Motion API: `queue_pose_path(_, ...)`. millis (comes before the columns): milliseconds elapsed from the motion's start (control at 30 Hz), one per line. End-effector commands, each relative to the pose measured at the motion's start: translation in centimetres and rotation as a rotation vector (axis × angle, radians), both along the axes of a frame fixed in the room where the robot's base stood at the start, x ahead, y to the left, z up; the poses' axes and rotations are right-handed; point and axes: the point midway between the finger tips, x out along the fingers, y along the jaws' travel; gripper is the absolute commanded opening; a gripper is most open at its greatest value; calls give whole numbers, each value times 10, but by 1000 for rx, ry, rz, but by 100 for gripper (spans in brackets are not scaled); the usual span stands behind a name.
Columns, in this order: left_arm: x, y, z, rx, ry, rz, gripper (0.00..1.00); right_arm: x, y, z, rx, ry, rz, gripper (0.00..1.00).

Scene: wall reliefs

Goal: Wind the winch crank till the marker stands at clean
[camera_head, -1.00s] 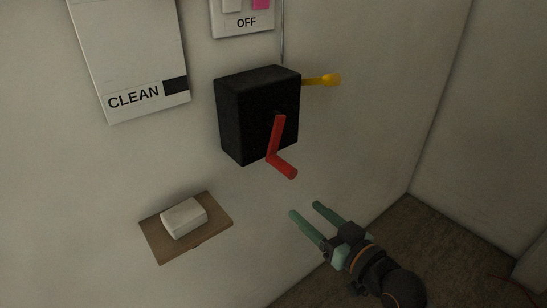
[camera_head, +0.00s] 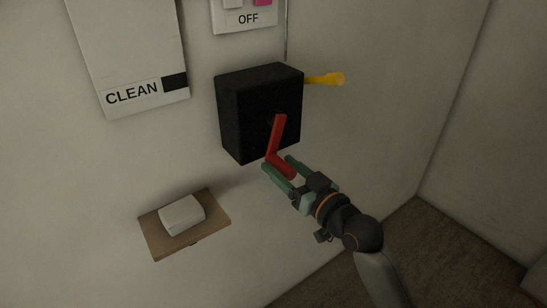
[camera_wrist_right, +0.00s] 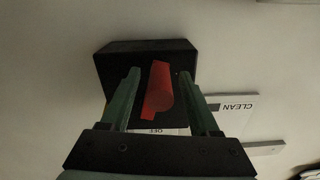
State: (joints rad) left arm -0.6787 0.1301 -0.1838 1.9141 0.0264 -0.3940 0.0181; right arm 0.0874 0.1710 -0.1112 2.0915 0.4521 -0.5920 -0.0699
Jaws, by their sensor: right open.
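The black winch box (camera_head: 240,115) is on the wall, with a red crank (camera_head: 276,138) on its front. The crank arm hangs down and its handle juts out at the lower end. My right gripper (camera_head: 277,164) is open, with its green fingers on either side of the red handle. In the right wrist view the red handle (camera_wrist_right: 158,92) lies between the two open fingers (camera_wrist_right: 158,85), with a gap on each side. The "CLEAN" label (camera_head: 132,93) is on a white board at upper left, beside a dark block (camera_head: 174,81). No separate moving marker can be told apart. My left gripper is not visible.
A yellow-knobbed lever (camera_head: 325,79) sticks out right of the box. A small brown shelf (camera_head: 158,240) with a white block (camera_head: 181,215) is below left. A white panel marked "OFF" (camera_head: 246,20) is above.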

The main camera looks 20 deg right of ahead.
Motion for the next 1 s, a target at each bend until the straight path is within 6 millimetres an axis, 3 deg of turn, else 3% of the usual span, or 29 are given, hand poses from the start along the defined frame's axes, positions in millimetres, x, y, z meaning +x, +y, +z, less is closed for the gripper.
queue_pose_path(233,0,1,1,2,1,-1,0,28,10,0,0,0,0,62)
queue_pose_path(633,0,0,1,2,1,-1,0,32,12,0,-1,0,0,61)
queue_pose_path(1000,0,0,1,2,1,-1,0,32,12,0,-1,0,0,19)
